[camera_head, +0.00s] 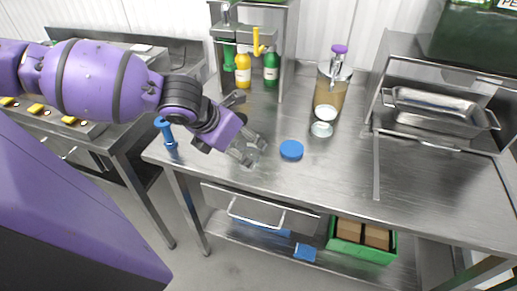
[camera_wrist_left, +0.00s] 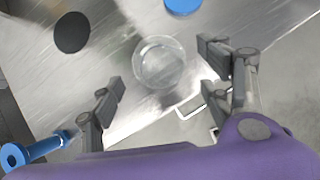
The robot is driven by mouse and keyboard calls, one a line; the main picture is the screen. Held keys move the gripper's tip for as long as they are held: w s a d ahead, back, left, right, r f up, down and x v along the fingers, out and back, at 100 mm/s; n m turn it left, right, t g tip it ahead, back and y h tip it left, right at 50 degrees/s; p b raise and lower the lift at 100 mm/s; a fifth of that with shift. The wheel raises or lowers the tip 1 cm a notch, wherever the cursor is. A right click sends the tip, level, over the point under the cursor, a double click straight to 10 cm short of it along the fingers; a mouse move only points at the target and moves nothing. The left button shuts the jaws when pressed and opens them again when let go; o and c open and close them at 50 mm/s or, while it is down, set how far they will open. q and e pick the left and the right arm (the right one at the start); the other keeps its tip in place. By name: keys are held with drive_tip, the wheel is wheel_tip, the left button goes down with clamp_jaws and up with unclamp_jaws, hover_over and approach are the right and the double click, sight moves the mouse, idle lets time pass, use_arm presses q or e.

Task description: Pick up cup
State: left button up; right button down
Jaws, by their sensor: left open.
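A clear, see-through cup (camera_wrist_left: 160,62) stands on the steel table between and just beyond my left gripper's fingers in the left wrist view. In the head view the cup (camera_head: 258,143) is faint and partly hidden by the fingers. My left gripper (camera_head: 256,150) is open and spread; in the wrist view the gripper (camera_wrist_left: 162,84) has one finger on each side, apart from the cup. My right gripper is not in view.
A blue disc (camera_head: 291,150) lies right of the cup. A blue-handled tool (camera_head: 167,135) stands at the table's left edge. A metal pan (camera_head: 435,108) sits on the right shelf.

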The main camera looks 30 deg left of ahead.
use_arm(q)
drive_tip(key=shift+w+d+f, duration=0.1)
drive_tip(key=shift+f, duration=0.8)
drive_tip(key=shift+w+f, duration=0.15)
drive_tip(key=shift+f, duration=0.2)
drive_tip(key=x, duration=0.4)
drive_tip(key=shift+w+f, duration=0.15)
drive_tip(key=shift+f, duration=0.1)
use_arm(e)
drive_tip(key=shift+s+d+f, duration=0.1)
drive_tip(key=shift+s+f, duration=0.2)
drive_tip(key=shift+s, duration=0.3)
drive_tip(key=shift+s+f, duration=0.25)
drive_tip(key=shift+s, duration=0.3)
use_arm(q)
drive_tip(key=c, duration=1.2)
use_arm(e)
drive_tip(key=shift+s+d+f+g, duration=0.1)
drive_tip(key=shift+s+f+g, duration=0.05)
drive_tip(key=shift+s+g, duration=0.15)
